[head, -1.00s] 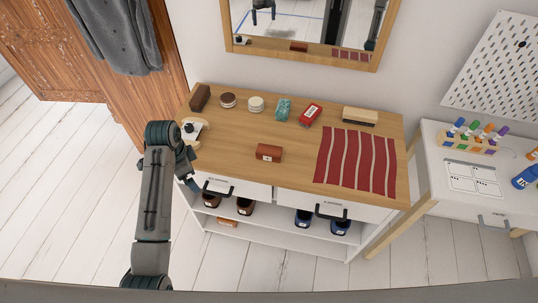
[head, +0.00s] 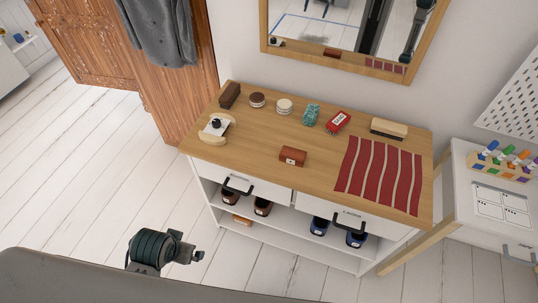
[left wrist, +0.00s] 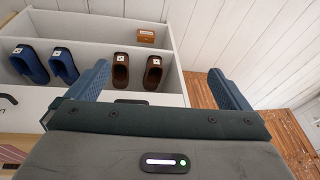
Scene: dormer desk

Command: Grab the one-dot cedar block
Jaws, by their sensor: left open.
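A small orange-brown block (head: 242,220) with a pale label lies on the lower shelf of the white unit. It also shows in the left wrist view (left wrist: 146,36), past the brown shoes. The dots on both labels are too small to tell. My left gripper (head: 196,257) is in front of the unit, below its top, apart from both blocks. In the left wrist view its two blue fingers (left wrist: 158,76) are wide apart and empty. My right gripper is not in view.
Brown shoes (head: 228,198) and blue shoes (head: 319,226) sit on the shelf under the drawers (head: 255,187). The top holds a red striped cloth (head: 380,174), a brush (head: 389,128), tins and a dark block (head: 230,95). Floor at left is clear.

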